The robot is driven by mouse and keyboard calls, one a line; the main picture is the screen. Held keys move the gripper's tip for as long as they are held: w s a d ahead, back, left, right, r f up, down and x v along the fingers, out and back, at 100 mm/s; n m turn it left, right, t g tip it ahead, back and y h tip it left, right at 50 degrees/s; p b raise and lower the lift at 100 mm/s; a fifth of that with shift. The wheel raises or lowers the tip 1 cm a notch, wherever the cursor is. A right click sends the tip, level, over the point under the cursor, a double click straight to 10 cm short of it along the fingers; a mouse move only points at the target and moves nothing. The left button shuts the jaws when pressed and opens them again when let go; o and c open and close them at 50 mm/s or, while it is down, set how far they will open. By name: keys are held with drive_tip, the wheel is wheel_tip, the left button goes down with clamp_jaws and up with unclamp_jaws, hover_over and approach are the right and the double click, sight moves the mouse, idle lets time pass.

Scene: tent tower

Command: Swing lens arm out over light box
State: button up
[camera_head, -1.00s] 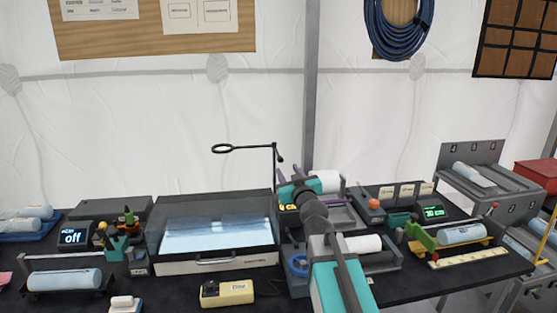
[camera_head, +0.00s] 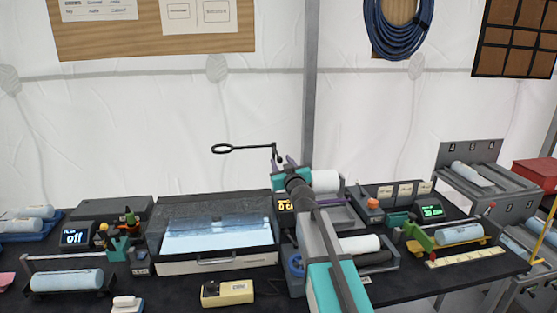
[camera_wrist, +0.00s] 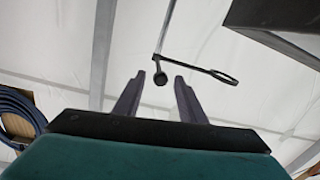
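The black lens arm (camera_head: 250,148) reaches left from its post, with its ring (camera_head: 221,149) above the light box (camera_head: 215,266) in the head view; I cannot tell whether it is over the box in depth. The box's panel glows pale blue. My gripper (camera_head: 283,164) is at the post's upper end, its two purple fingers apart. In the wrist view, a round black knob (camera_wrist: 160,79) on the lens arm shows between the open fingertips (camera_wrist: 160,77), with no clear contact. The ring (camera_wrist: 222,76) lies to the right there. My gripper hides the lower post in the head view.
A roller machine (camera_head: 362,244) stands under my arm, right of the light box. A yellow device (camera_head: 228,293) lies in front of the box. A display reading off (camera_head: 75,238) stands left. Open air lies above the light box.

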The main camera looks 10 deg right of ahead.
drive_tip(key=shift+w+a, duration=0.15)
drive_tip(key=shift+w, duration=1.3)
clamp_jaws()
drive_tip(key=shift+a, duration=0.15)
